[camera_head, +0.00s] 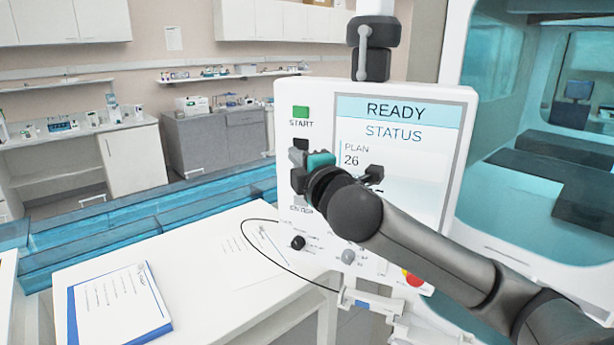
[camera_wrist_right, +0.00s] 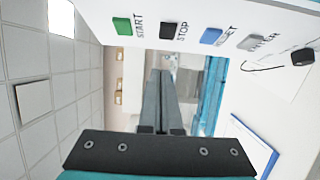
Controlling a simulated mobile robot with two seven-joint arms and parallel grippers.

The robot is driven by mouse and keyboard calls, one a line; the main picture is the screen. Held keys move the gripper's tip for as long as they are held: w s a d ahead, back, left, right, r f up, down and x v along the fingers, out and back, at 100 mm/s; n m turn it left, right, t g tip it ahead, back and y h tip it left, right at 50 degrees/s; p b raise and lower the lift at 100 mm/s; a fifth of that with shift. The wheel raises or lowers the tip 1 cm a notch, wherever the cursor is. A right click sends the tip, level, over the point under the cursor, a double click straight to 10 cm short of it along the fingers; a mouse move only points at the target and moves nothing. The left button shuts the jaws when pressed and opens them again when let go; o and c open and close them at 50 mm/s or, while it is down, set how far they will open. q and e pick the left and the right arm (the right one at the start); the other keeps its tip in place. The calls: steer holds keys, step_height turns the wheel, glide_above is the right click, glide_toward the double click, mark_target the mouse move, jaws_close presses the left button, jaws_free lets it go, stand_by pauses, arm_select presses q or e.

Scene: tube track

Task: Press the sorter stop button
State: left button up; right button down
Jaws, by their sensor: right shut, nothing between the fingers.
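The white sorter panel (camera_head: 290,90) stands at the middle of the head view. The black stop button (camera_wrist_right: 170,31), labelled STOP, shows in the wrist view between the green start button (camera_wrist_right: 122,26) and the blue reset button (camera_wrist_right: 210,36). My right gripper (camera_head: 299,158) is in front of the panel's left button column, below the green start button (camera_head: 301,112). Its fingers (camera_wrist_right: 166,75) are shut and empty, and appear apart from the stop button in the wrist view. My left gripper is not in view.
The panel's screen (camera_head: 400,115) reads READY. A red and yellow knob (camera_head: 413,278) is at the panel's lower right. A white table (camera_head: 220,285) with a blue-edged document (camera_head: 118,305) stands at lower left. A black cable (camera_head: 262,262) loops over the table.

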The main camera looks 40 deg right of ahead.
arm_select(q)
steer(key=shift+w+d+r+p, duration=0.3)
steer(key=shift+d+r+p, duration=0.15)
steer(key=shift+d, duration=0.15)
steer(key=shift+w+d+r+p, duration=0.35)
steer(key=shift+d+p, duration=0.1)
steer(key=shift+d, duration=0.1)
arm_select(e)
steer(key=s, duration=0.6)
steer(key=shift+s+a+f, duration=0.2)
steer(key=shift+a+f, duration=0.1)
steer(key=shift+a, duration=0.05)
